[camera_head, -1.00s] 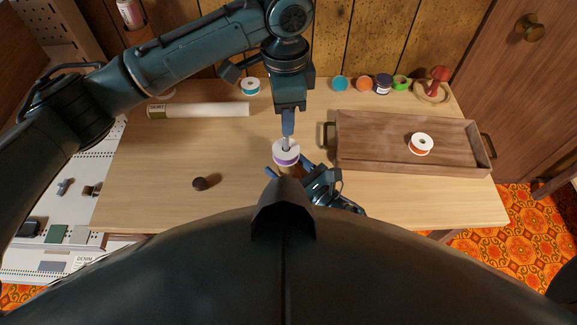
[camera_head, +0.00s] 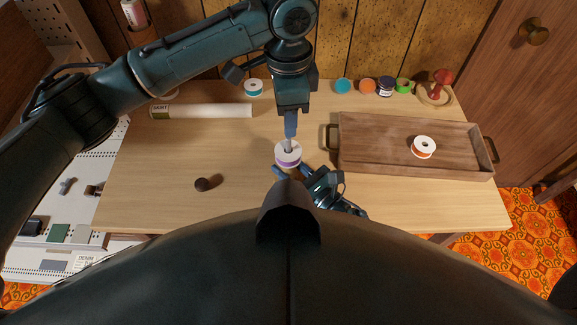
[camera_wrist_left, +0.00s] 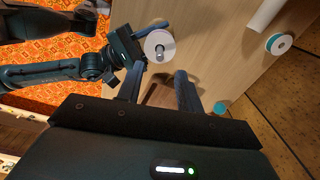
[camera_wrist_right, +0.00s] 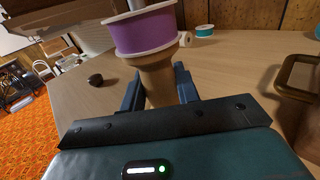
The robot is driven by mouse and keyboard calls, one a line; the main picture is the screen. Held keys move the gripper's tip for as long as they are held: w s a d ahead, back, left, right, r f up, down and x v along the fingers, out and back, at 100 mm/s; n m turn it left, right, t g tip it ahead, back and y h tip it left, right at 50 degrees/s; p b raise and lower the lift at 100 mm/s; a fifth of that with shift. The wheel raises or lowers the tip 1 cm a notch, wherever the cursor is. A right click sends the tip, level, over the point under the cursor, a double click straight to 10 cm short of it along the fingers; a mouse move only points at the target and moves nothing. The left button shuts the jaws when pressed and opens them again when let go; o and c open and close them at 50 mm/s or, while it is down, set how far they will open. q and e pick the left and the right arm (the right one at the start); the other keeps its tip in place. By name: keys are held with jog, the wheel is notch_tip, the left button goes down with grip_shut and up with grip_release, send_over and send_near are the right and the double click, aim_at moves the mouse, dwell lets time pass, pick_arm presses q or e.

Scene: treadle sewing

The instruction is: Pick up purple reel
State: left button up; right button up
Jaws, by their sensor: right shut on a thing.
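The purple reel (camera_head: 288,156), with white flanges, stands near the middle front of the table. In the right wrist view the purple reel (camera_wrist_right: 146,30) sits on top of a tapering tan wooden piece (camera_wrist_right: 158,82). My right gripper (camera_wrist_right: 156,72) is shut on that wooden piece, just below the reel. In the left wrist view the reel's white flange (camera_wrist_left: 155,38) faces me, with a grey pin in its hole. My left gripper (camera_wrist_left: 158,70) is open and empty, its fingertips apart just short of the reel. In the head view my left gripper (camera_head: 290,136) is over the reel.
A wooden tray (camera_head: 370,160) with an orange reel (camera_head: 424,147) stands on the right. A dark round knob (camera_head: 202,184) lies at left front. A white roll (camera_head: 205,111), a teal reel (camera_head: 253,88) and several small reels (camera_head: 366,87) line the back. The left middle is clear.

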aim_at(288, 146)
pick_arm(q)
jog(key=o, duration=0.3)
jog(key=shift+n, duration=0.3)
jog(key=o, duration=0.3)
jog(key=shift+s+r+n, duration=0.1)
jog(key=shift+r+n, duration=0.1)
jog(key=shift+n, duration=1)
jog(key=shift+o, duration=1.1)
jog(key=n, duration=0.3)
jog(key=shift+s+r+n, duration=0.1)
jog(key=shift+r+n, duration=0.15)
jog(key=shift+n, duration=0.15)
jog(key=shift+r+n, duration=0.15)
jog(key=shift+n, duration=0.95)
jog(key=f+n, duration=0.1)
jog(key=n, duration=0.3)
jog(key=f+n, duration=0.2)
jog(key=n, duration=0.3)
jog(key=f+n, duration=0.2)
jog(key=n, duration=0.2)
jog(key=shift+s+a, duration=0.2)
jog(key=shift+s, duration=0.1)
jog(key=shift+w+d+f, duration=0.1)
jog(key=shift+w+f, duration=0.05)
jog(key=shift+f, duration=0.75)
jog(key=shift+w+d+f, duration=0.1)
jog(key=shift+w+f, duration=0.05)
jog(key=shift+f, duration=0.8)
jog(key=shift+w+f, duration=0.15)
jog(key=shift+f, duration=0.75)
